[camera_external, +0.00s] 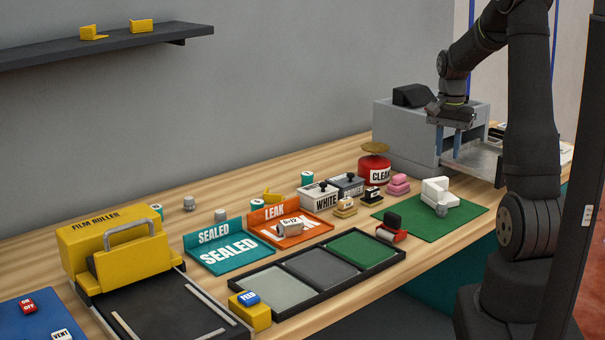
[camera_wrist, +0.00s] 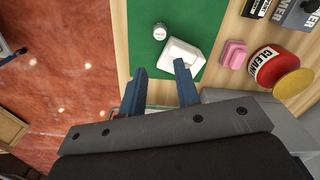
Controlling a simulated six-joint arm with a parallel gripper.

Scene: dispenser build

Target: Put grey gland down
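My gripper (camera_external: 448,147) is raised in front of the grey machine at the right. In the wrist view its two blue fingers (camera_wrist: 160,70) stand apart with nothing between them. A small grey gland (camera_external: 442,210) stands on the green mat (camera_external: 408,214), close beside a white block-shaped part (camera_external: 437,190). In the wrist view the gland (camera_wrist: 159,32) is on the green mat (camera_wrist: 146,14), beyond the fingertips, left of the white part (camera_wrist: 186,52). Two similar grey pieces stand elsewhere, one on the bench (camera_external: 189,203) and one at the teal SEALED tray (camera_external: 220,215).
The grey machine (camera_external: 408,128) is behind my gripper. A red cleaner tin (camera_external: 375,173), pink blocks (camera_external: 398,184) and stamps stand left of it. An orange LEAK tray (camera_external: 292,235) and a black three-section tray (camera_external: 283,311) lie farther left. The mat's right part is clear.

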